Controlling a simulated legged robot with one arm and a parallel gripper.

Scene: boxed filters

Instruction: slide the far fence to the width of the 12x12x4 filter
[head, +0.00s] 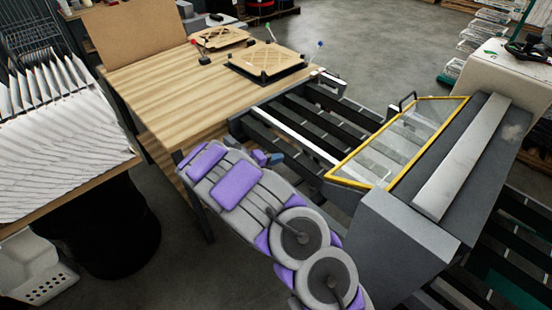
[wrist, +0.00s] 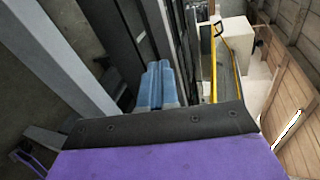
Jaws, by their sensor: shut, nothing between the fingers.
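My gripper (head: 268,159) is at the near side of the slatted conveyor (head: 285,122), beside the table corner. In the wrist view its blue fingers (wrist: 160,86) are together, with nothing seen between them. Dark bars of the conveyor stand just beyond the fingertips; I cannot tell whether they touch. A pale strip (head: 294,132) runs lengthwise along the conveyor. I cannot tell for sure which bar is the far fence. A square cardboard-framed filter (head: 267,57) sits on a dark holder on the table, and another (head: 219,38) lies behind it. Their sizes cannot be read.
The machine's yellow-framed clear cover (head: 400,140) stands right of the conveyor, with a grey housing (head: 405,235) in front. The wooden table (head: 165,85) is behind. A rack of white filters (head: 60,140) is at left. A pale box (head: 497,80) is at right.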

